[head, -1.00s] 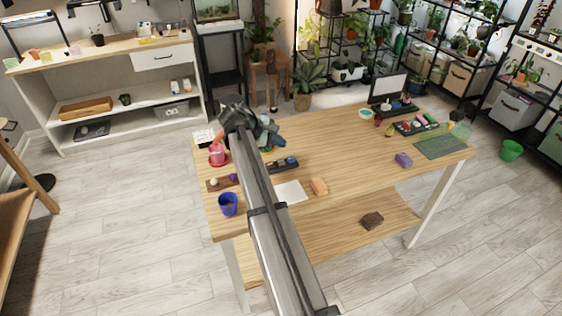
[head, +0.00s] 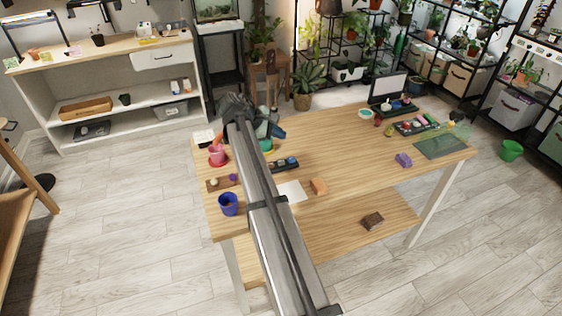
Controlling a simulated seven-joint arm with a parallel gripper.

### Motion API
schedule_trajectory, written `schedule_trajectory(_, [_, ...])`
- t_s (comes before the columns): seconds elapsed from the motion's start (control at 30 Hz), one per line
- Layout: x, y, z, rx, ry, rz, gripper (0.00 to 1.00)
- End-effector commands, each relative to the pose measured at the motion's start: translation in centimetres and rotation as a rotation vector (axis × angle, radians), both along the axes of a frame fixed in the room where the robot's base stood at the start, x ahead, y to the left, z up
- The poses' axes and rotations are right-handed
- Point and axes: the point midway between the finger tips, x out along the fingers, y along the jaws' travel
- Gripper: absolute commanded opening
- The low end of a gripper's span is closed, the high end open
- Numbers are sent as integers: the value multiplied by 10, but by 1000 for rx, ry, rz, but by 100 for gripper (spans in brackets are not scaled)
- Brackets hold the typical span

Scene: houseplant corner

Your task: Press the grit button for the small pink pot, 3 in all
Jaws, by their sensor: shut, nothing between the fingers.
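The small pink pot (head: 217,153) stands on a red saucer (head: 219,163) at the left end of the wooden table. My gripper (head: 276,131) is shut and empty, over the table's far left part, to the right of the pink pot. My own arm hides part of it, and its height above the table is hard to judge. A dark strip with small raised parts (head: 286,164) lies just right of my arm. A dark panel with coloured round tops (head: 402,105) stands before a screen (head: 388,87) at the back right. I cannot tell which is the grit button.
A blue pot (head: 228,204) stands at the table's front left corner. A green round thing (head: 267,146) is partly hidden by my arm. An orange block (head: 319,186), a purple thing (head: 404,160) and a tray of coloured items (head: 417,125) lie farther right. The table's middle is mostly clear.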

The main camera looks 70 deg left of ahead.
Motion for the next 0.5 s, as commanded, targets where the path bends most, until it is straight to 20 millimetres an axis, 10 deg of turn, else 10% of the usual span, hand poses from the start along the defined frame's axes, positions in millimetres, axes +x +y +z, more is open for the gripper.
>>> schedule_trajectory(0.5, [0,0,-51,-1,1,0,0])
